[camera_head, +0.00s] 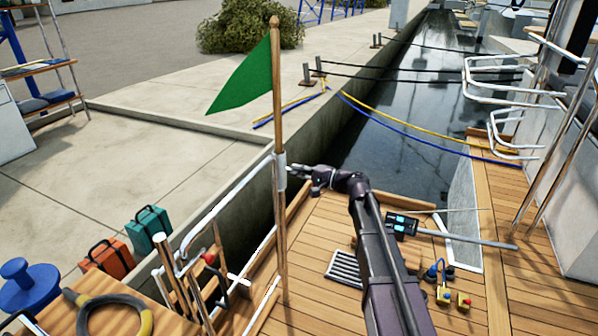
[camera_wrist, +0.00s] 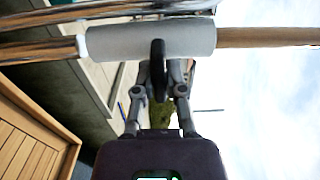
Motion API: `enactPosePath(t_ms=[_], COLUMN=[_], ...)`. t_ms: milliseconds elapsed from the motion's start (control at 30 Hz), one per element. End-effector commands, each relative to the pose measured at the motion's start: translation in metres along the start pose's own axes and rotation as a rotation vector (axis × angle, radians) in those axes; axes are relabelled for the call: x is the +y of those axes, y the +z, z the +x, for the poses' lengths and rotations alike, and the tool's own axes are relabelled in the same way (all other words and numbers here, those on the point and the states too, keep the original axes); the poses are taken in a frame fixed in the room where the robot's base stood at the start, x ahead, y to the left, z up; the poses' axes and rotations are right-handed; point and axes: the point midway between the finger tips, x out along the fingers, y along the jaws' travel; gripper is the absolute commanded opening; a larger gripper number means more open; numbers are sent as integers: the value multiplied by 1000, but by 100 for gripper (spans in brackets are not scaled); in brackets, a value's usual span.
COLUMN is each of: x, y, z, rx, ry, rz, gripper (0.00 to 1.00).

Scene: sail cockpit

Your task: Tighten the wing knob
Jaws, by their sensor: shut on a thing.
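A wooden flagpole (camera_head: 277,110) with a green flag (camera_head: 247,82) stands upright. A white sleeve (camera_head: 280,180) surrounds the pole at rail height; it also shows large in the wrist view (camera_wrist: 110,41). The dark wing knob (camera_wrist: 158,52) sticks out from the sleeve and shows edge-on between my fingers. My gripper (camera_head: 293,170) is at the right side of the sleeve, shut on the wing knob; its two fingers also show in the wrist view (camera_wrist: 163,82). In the head view the knob is too small to make out apart from my fingertips.
A white rail (camera_head: 228,204) runs to the sleeve from the left. A wooden top with a yellow-and-black ring-shaped thing (camera_head: 93,318) and a blue winch (camera_head: 27,287) is at lower left. The wooden deck (camera_head: 320,222) lies below my arm. Water lies behind.

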Motion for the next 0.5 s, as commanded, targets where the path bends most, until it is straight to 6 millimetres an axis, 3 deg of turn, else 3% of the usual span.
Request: enactPosePath(t_ms=[400,433,500], x=[0,0,0], y=[2,2,2], z=[1,1,1], rx=[-6,-6,-5], ry=[0,0,0], rz=[9,9,9], gripper=[0,24,45])
